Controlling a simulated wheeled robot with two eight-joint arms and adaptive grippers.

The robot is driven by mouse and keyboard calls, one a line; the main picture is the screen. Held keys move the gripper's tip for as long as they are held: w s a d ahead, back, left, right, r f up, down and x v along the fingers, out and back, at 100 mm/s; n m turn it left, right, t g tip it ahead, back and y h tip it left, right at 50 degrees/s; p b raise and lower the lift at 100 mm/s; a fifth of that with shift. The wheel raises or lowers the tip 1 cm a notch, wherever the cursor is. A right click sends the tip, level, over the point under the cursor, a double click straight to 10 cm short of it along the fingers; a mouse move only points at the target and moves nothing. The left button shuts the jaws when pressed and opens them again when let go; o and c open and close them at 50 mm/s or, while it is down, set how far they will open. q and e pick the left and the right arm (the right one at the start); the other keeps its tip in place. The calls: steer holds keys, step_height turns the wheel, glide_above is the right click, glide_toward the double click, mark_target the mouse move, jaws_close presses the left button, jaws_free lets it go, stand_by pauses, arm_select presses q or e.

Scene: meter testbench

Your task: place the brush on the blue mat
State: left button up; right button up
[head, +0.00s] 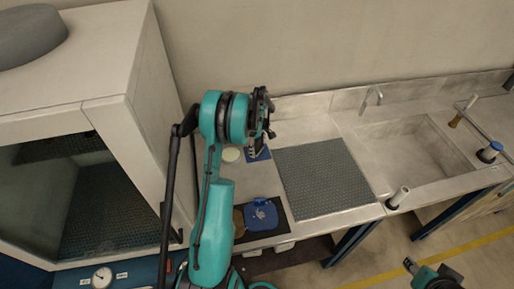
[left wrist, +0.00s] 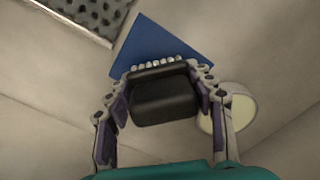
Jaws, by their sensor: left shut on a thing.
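The brush (left wrist: 165,98) is a black block with a row of pale bristle tufts along its far edge in the left wrist view. My left gripper (left wrist: 163,92) has its two fingers closed on the brush's sides. The blue mat (left wrist: 155,42) lies flat behind the brush in that view, partly covered by it. In the head view the mat (head: 264,155) shows as a small blue patch below my left gripper (head: 258,137); the brush is hard to make out there. Whether the brush touches the mat is unclear. My right gripper (head: 422,270) shows only partly, at the bottom right.
A round cream dish (head: 231,155) sits left of the mat. A grey textured panel (head: 320,180) lies to the right, then a sink (head: 410,150) with a tap. A dark tray with a blue item (head: 262,215) is at the front edge. A white cabinet (head: 125,115) stands left.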

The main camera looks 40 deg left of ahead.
arm_select(q)
steer(key=shift+f+b, duration=0.45)
steer(key=shift+f, duration=0.05)
steer(key=o, duration=1.3)
steer(key=shift+r, duration=0.1)
